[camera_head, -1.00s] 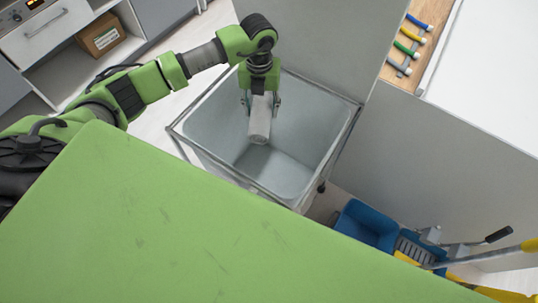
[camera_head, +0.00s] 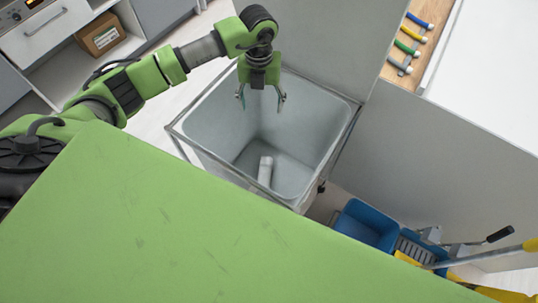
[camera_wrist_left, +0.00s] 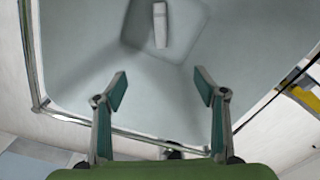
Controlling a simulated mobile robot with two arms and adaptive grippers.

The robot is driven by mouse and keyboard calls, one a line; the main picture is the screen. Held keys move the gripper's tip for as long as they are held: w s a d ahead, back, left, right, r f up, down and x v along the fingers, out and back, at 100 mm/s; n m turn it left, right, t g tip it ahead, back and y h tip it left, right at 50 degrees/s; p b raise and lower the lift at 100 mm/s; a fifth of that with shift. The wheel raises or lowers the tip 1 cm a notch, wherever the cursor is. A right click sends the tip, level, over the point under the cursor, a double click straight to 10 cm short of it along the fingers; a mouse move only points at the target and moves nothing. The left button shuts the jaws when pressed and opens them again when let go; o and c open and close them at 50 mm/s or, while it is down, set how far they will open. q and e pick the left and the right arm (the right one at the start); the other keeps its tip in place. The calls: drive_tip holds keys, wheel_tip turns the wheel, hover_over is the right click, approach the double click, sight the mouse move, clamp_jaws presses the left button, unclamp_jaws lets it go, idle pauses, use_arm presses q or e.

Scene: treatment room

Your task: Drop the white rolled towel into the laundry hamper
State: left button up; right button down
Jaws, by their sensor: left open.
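The white rolled towel (camera_head: 265,171) lies on the floor of the grey laundry hamper (camera_head: 308,117). In the left wrist view the towel (camera_wrist_left: 160,25) shows at the top, inside the hamper (camera_wrist_left: 75,70) and well apart from my fingers. My left gripper (camera_head: 261,100) is above the hamper's opening, pointing down, open and empty. Its two spread fingers also show in the left wrist view (camera_wrist_left: 160,92) with nothing between them. My right gripper is not in view.
My green body covers the lower left of the head view. A blue mop bucket (camera_head: 368,225) with a yellow-handled mop stands right of the hamper. Grey panels border the hamper behind and to the right. A cardboard box (camera_head: 101,35) sits on a shelf at top left.

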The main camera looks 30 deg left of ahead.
use_arm(q)
wheel_tip(320, 180, up, 10)
idle(0.3)
drive_tip(key=shift+f, duration=0.1)
idle(0.3)
